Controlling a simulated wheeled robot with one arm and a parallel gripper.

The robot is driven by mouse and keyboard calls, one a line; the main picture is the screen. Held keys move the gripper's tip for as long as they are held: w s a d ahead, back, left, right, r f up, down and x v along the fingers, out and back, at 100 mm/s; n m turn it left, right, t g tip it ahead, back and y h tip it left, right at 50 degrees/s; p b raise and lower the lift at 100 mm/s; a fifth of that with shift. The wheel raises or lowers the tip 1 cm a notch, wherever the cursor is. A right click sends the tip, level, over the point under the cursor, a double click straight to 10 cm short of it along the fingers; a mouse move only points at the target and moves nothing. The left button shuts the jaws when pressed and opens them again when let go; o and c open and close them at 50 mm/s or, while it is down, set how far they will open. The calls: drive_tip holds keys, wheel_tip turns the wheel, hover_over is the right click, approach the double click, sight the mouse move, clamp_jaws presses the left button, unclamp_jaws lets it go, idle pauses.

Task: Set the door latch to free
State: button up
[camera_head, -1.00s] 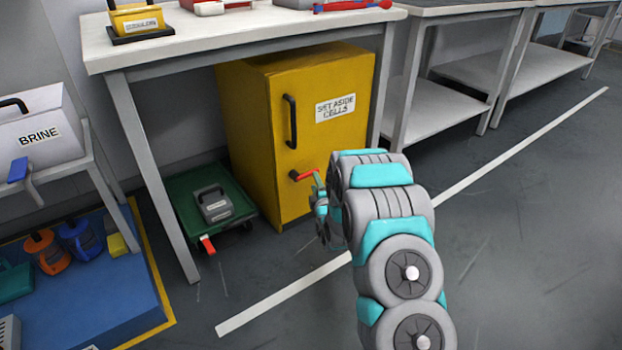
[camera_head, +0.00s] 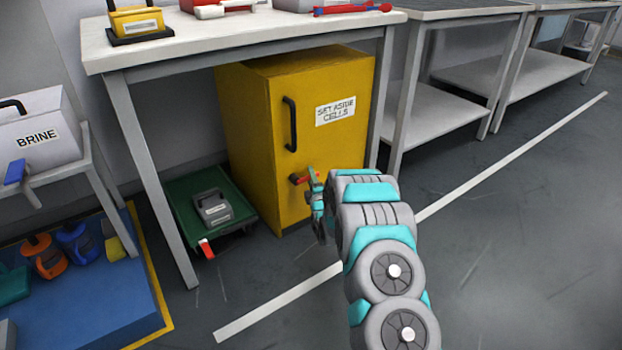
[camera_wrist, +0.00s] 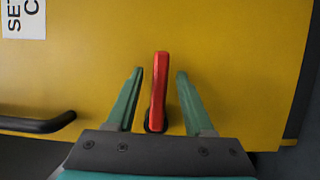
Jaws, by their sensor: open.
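The yellow cabinet (camera_head: 255,190) labelled "SET ASIDE CELLS" stands under the bench with its door shut. Its red latch (camera_head: 301,179) sits below the black door handle (camera_head: 290,124) and points sideways, about level, in the head view. My gripper (camera_head: 316,190) is at the door front, partly hiding the latch's right end. In the wrist view the red latch (camera_wrist: 158,90) lies between the two green fingers of my open gripper (camera_wrist: 159,75), with a gap on each side. The black handle (camera_wrist: 38,124) shows at the left there.
A green trolley (camera_head: 185,205) with a grey weight-like block (camera_head: 212,207) stands left of the cabinet. A bench leg (camera_head: 150,180) is beside it. A blue platform (camera_head: 95,300) with tools is at lower left. The floor (camera_head: 500,250) on the right is clear.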

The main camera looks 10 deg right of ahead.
drive_tip(key=shift+w, duration=0.35)
clamp_jaws()
idle(1.2)
